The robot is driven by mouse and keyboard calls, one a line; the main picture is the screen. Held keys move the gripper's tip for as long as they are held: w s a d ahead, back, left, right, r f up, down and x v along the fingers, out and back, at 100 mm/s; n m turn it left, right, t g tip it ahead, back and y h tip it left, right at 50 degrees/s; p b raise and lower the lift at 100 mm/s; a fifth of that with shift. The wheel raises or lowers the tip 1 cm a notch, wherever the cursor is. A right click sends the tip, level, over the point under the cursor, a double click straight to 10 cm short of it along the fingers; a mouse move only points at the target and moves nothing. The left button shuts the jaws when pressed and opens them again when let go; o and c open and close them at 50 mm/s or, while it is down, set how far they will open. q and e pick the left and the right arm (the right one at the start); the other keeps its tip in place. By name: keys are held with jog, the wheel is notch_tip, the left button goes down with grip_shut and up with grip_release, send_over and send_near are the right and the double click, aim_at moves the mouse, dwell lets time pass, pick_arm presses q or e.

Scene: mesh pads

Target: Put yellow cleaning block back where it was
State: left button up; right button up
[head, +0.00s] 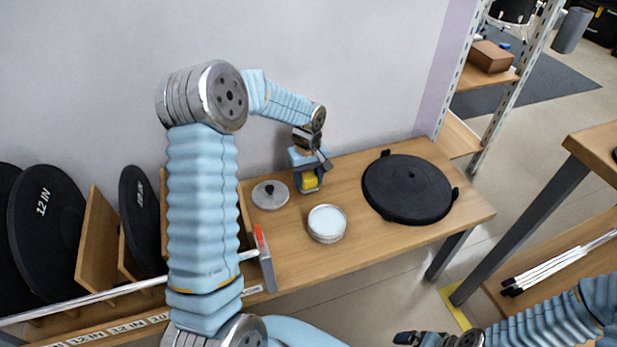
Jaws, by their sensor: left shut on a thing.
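The yellow cleaning block (309,181) shows at the back of the wooden table (370,241), close to the wall. My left gripper (312,168) reaches down over it from above and is shut on it. Dark and light-blue parts around the block hide much of it, and I cannot tell whether its underside touches the table. My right gripper (405,338) is at the bottom edge, away from the table. Only its dark tip shows, and its opening is unclear.
A round black pad or lid (408,189) lies at the table's right. A round tin with a pale top (326,223) stands mid-table, and a grey disc with a knob (270,194) lies left of the block. Upright black discs (47,206) stand in a wooden rack at left.

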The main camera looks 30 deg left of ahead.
aim_at(307, 175)
pick_arm(q)
jog(key=shift+f, duration=0.15)
jog(key=o, duration=0.9)
jog(key=shift+o, duration=0.2)
notch_tip(307, 175, up, 12)
jog(key=shift+a+r+p, duration=0.2)
jog(key=shift+a+p, duration=0.05)
jog(key=shift+p, duration=0.05)
jog(key=shift+w, duration=0.1)
